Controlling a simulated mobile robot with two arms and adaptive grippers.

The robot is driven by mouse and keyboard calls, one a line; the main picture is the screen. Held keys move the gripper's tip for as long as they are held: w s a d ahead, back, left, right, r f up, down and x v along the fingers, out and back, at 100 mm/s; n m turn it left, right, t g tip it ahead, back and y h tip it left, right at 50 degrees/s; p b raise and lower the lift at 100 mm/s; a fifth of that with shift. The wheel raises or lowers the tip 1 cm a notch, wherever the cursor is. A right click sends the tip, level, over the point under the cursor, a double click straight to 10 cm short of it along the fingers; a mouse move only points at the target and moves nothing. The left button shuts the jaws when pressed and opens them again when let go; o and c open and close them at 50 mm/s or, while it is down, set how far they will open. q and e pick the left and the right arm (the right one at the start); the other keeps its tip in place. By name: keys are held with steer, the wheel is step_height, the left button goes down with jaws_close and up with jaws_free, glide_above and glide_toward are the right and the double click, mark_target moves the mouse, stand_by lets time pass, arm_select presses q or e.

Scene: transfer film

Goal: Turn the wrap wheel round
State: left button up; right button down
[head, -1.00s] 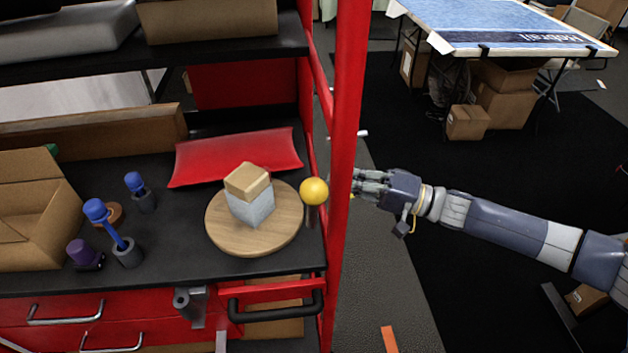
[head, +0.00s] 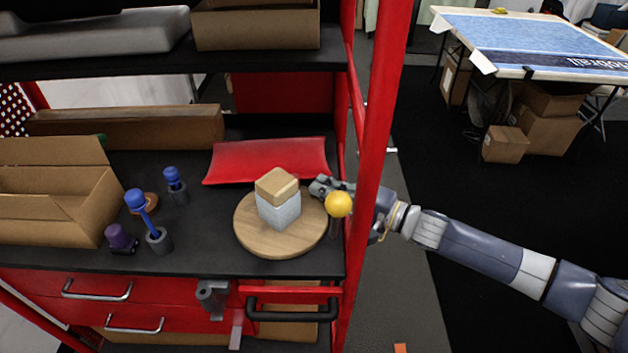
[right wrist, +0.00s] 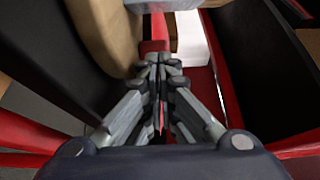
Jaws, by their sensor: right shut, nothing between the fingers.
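A round wooden wheel (head: 252,232) lies flat on the black shelf of a red cart. A grey block (head: 279,212) with a wooden top block (head: 277,184) stands on it. A yellow ball (head: 338,204) on a short grey post is at the wheel's right edge. My right gripper (head: 322,186) reaches in past the red upright, its fingertips behind the ball near the wheel's rim; I cannot tell if they touch. In the right wrist view the gripper (right wrist: 159,68) is shut and empty, with the wheel's rim (right wrist: 100,35) close to its left. My left gripper is out of view.
The red upright (head: 378,150) stands close beside my right arm. A red tray (head: 265,160) lies behind the wheel. Blue-handled tools in holders (head: 145,212) and an open carton (head: 50,205) are to the left. A black handle (head: 292,312) sits below the shelf edge.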

steer(key=shift+x, duration=1.35)
steer(key=shift+w, duration=0.1)
steer(key=shift+w+a+r+p, duration=0.25)
steer(key=shift+a+p, duration=0.1)
steer(key=shift+p, duration=0.4)
steer(key=shift+w+a, duration=0.2)
steer(key=shift+a, duration=0.05)
steer(key=shift+w+a+f+p, duration=0.2)
steer(key=shift+w+a+p, duration=0.05)
steer(key=shift+a+p, duration=0.1)
steer(key=shift+d, duration=0.1)
